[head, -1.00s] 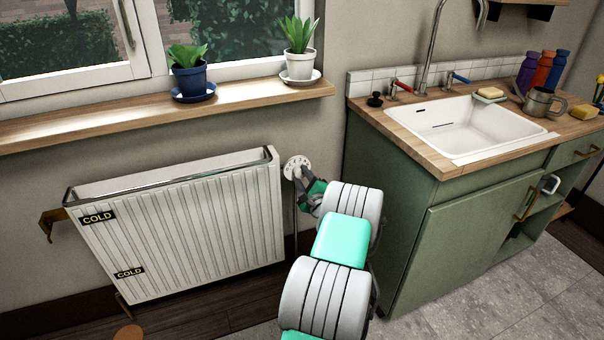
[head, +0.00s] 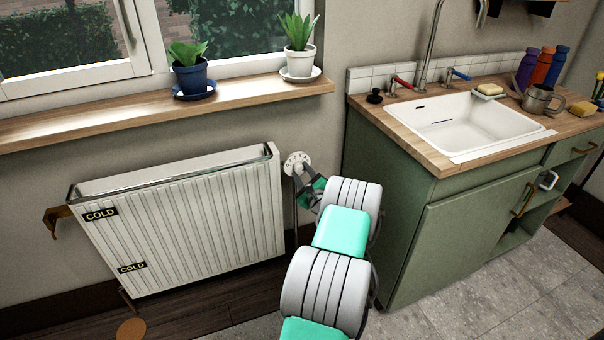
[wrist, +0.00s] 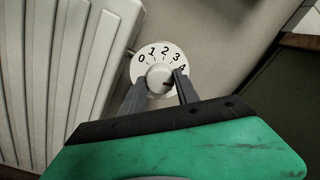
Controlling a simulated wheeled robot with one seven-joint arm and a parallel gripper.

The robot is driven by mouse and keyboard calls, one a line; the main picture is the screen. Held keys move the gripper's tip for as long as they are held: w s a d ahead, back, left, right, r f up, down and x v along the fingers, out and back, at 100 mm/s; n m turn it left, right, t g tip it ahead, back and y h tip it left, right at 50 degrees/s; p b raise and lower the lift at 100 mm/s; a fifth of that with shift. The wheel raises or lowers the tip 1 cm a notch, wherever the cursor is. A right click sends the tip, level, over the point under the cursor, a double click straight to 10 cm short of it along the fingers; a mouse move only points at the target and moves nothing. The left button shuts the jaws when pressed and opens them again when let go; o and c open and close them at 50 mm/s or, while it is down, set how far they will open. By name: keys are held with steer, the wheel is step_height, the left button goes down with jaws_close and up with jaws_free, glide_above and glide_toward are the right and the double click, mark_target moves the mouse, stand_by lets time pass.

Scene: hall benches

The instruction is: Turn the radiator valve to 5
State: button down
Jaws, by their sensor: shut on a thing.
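The radiator valve has a round white dial (head: 296,160) at the radiator's right end. In the wrist view the dial (wrist: 142,64) shows the numbers 0 to 4; any number past 4 is hidden behind my right finger. A pale round knob (wrist: 158,76) sits at its middle. A short dark mark on the knob lies on its right side, by the right finger; I cannot tell exactly which number it points at. My gripper (wrist: 160,86) is shut on the knob, one finger on each side. In the head view my gripper (head: 306,174) reaches the dial from below right.
The white ribbed radiator (head: 190,220) carries COLD labels and stands close left of the valve. The green sink cabinet (head: 450,235) is on the right. Above runs a wooden sill (head: 130,115) with a blue-potted plant (head: 190,75) and a white-potted plant (head: 299,62).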

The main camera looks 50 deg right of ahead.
steer(key=c, duration=0.9)
jaws_free()
steer(key=v, duration=0.8)
steer(key=shift+p, duration=0.4)
steer(key=shift+w, duration=0.1)
